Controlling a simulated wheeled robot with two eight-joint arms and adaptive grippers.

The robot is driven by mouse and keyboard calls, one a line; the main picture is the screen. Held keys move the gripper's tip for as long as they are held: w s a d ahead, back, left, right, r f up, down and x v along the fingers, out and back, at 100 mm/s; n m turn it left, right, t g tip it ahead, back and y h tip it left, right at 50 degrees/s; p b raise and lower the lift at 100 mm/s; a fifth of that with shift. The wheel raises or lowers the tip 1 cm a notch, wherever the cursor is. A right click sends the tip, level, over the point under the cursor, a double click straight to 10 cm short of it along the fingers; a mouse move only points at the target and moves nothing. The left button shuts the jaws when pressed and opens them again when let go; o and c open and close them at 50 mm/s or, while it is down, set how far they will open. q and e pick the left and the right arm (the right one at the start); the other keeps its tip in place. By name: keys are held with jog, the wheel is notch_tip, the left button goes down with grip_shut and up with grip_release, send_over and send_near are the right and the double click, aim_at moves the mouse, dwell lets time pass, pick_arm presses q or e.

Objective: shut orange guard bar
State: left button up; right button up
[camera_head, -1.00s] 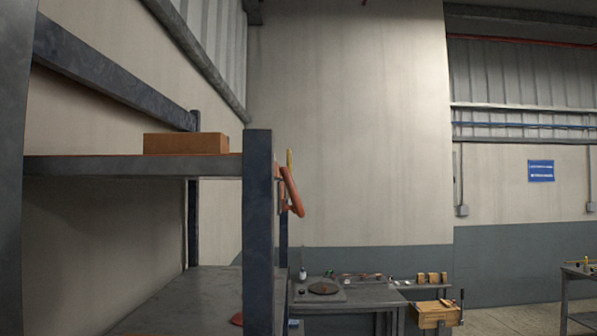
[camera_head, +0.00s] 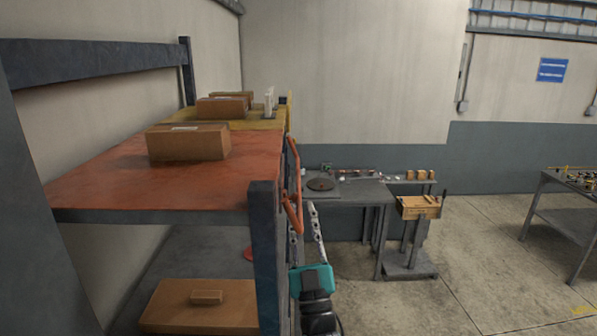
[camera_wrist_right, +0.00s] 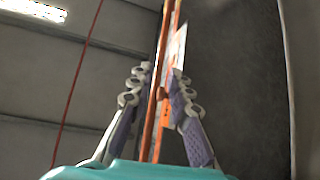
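The orange guard bar (camera_head: 297,160) is at the open right side of the shelf rack, beyond the near dark post, in the head view. It runs steeply down to a bent lower end by the post. My right gripper (camera_head: 304,220) is just below and beside this lower end, pointing up with its fingers spread. In the right wrist view my gripper (camera_wrist_right: 160,78) is open, and the orange bar (camera_wrist_right: 152,115) runs lengthwise in the gap between the fingers. I cannot tell whether it touches either finger. My left gripper is not in view.
The rack's upper shelf (camera_head: 95,190) carries cardboard boxes (camera_head: 188,143) and a yellow tray. Another box (camera_head: 200,305) lies on the lower shelf. The near dark post (camera_head: 265,260) stands close left of my right gripper.

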aim_at(298, 183)
jog(key=p+x, duration=0.1)
jog(key=x, duration=0.6)
jog(key=shift+f, duration=0.1)
grip_shut()
